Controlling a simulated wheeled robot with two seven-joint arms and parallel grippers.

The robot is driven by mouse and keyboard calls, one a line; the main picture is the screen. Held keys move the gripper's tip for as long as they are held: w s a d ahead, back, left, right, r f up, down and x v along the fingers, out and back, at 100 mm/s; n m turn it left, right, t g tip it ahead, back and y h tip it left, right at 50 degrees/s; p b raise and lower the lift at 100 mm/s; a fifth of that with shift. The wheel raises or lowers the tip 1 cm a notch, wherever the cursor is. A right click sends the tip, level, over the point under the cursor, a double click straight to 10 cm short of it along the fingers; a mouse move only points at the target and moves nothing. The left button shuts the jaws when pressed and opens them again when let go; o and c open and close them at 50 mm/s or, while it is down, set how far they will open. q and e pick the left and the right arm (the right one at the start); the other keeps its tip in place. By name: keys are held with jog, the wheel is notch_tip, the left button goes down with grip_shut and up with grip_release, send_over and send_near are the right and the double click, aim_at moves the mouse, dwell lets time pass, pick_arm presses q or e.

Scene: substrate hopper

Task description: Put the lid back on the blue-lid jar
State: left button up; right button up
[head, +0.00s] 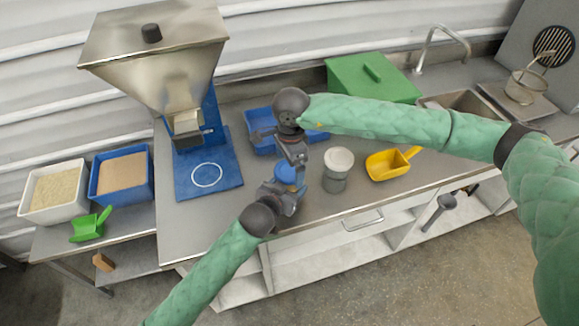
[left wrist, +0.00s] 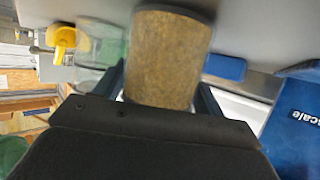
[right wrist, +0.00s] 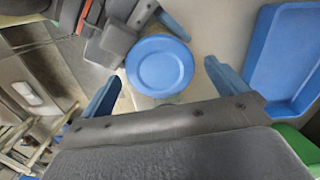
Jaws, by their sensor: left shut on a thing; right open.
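The blue lid (head: 286,173) sits at the top of the jar, between my two grippers in the head view. The right wrist view shows it face-on as a round blue disc (right wrist: 160,66). My left gripper (head: 290,190) is shut on the jar; the left wrist view shows its brown-filled body (left wrist: 168,58) between the fingers. My right gripper (head: 294,162) is open just above the lid, its blue fingers apart on either side in the right wrist view. The lid-to-rim contact is hidden, so I cannot tell if it is seated.
A pale-lidded jar (head: 338,162) stands close on the right, with a yellow scoop (head: 389,164) beyond. A blue tray (head: 262,126) lies behind the grippers. The hopper (head: 160,60) and blue scale mat (head: 224,178) are left. A green box (head: 372,82) stands behind my right arm.

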jog(key=shift+r, duration=1.45)
jog(key=shift+c, duration=0.4)
jog(key=shift+w+r+n, duration=0.1)
jog(key=shift+r+n, duration=0.4)
jog(key=shift+r, duration=0.15)
jog(key=shift+d+r+n, duration=0.1)
jog(key=shift+r+n, duration=1)
jog(key=shift+f, duration=0.1)
jog(key=shift+f, duration=3.9)
jog(key=shift+c, duration=0.4)
